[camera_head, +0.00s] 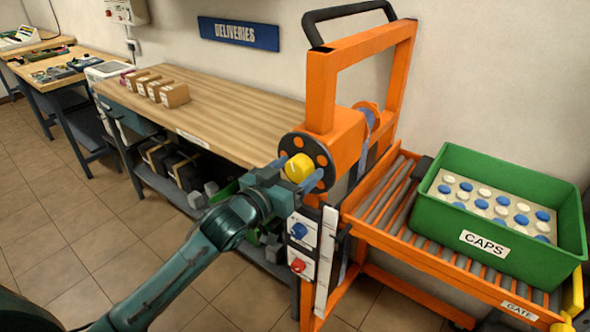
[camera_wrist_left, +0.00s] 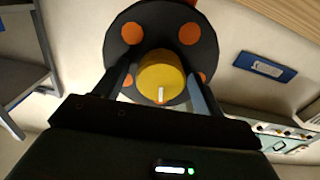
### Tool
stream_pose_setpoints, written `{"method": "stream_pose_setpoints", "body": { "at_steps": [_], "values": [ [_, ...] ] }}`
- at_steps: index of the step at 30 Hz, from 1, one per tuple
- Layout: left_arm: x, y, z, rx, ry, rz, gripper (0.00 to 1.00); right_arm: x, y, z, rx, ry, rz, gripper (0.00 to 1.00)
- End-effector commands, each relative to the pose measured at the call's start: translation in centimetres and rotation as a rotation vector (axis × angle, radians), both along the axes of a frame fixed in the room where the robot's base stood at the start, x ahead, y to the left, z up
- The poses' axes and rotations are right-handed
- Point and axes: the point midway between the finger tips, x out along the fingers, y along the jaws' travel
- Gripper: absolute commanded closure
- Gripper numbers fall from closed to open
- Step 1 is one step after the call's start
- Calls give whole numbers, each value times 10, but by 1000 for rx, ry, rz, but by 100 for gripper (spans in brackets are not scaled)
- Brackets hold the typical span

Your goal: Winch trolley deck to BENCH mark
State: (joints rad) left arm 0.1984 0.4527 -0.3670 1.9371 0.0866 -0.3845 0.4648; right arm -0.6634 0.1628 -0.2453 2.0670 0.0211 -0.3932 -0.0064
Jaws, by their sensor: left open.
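The orange winch trolley (camera_head: 322,88) stands at the right end of the wooden bench. Its dark winch disc with orange spots (camera_head: 327,152) carries a yellow knob (camera_head: 299,167); both also show in the left wrist view, the knob (camera_wrist_left: 160,72) in front of the disc (camera_wrist_left: 129,52). My left gripper (camera_head: 297,174) is open, with its fingers on either side of the knob; I cannot tell whether they touch it. The orange roller deck (camera_head: 400,240) holds a green crate labelled CAPS (camera_head: 440,215). A white strip (camera_head: 326,262) runs down the trolley post. I cannot read a BENCH mark. My right gripper is not in view.
The bench (camera_head: 225,112) carries several small cardboard boxes (camera_head: 174,95) at its far end. A panel with a blue knob (camera_head: 299,231) and a red knob (camera_head: 298,265) sits below my gripper. A GATE label (camera_head: 519,311) marks the deck's near end. Tiled floor is clear at left.

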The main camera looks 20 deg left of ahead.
Motion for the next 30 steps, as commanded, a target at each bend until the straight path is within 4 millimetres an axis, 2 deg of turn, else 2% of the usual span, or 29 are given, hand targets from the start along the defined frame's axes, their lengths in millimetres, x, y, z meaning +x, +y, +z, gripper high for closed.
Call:
{"method": "stream_pose_setpoints", "body": {
  "at_steps": [5, 21, 30],
  "values": [
    [0, 0, 0, 0, 0, 0, 30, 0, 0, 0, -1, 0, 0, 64],
    [0, 0, 0, 0, 0, 0, 74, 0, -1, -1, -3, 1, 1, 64],
    [0, 0, 1, 37, -12, 0, 75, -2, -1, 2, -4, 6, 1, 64]
  ]
}}
